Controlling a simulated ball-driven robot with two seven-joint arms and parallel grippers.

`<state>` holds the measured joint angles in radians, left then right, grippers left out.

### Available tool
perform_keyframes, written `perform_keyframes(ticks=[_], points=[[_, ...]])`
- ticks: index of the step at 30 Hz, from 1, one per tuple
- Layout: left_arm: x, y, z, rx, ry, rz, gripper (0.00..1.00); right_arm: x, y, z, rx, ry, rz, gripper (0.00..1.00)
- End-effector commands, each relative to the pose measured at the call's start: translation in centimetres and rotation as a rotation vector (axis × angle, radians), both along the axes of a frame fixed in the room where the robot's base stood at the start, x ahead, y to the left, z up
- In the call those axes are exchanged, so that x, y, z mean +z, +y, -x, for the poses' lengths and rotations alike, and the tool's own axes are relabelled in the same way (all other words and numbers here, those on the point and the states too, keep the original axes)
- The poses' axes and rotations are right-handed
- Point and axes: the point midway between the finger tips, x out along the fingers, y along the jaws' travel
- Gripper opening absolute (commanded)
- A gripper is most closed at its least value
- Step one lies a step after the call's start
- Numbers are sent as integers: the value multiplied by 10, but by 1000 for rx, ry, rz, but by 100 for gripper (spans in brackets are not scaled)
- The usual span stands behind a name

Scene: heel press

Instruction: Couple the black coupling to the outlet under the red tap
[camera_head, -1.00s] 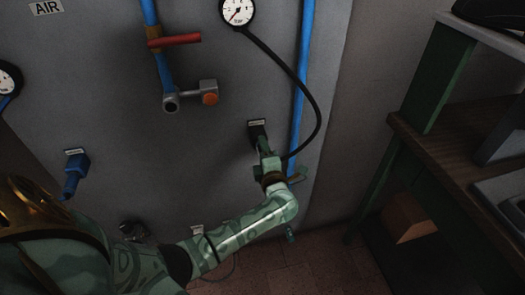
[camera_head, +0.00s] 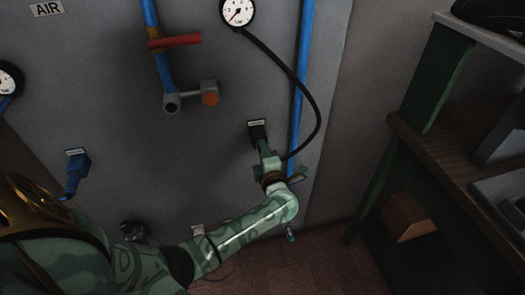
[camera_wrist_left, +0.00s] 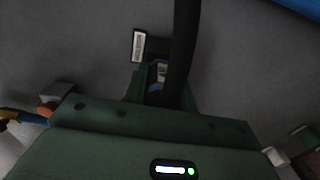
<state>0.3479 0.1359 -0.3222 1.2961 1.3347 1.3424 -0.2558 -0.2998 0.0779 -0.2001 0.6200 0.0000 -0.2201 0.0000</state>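The red tap (camera_head: 174,41) sits on a blue pipe at the upper left of the panel. Below it is a grey outlet fitting (camera_head: 171,102) with an orange-red end piece (camera_head: 210,97) to its right. A black hose (camera_head: 309,90) hangs from the gauge and curves down to my left gripper (camera_head: 264,146). The gripper is just below a labelled black block (camera_head: 257,131) on the panel. In the left wrist view the hose (camera_wrist_left: 184,45) crosses the fingertips, with the block's label (camera_wrist_left: 138,46) beyond. I cannot make out the coupling apart from these dark parts, nor the finger gap.
A round gauge (camera_head: 237,12) is above the hose. A blue pipe (camera_head: 303,60) runs down the right side of the panel. A blue fitting (camera_head: 77,165) is at the left. A wooden bench (camera_head: 440,140) with green legs stands at the right.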

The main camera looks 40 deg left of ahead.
Motion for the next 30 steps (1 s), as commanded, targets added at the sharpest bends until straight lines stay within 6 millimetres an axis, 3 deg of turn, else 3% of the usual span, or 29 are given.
perform_keyframes(ticks=[30], points=[[1,-25,21,0,-2,1,0,13,-3,-5,1,-11,4,52]])
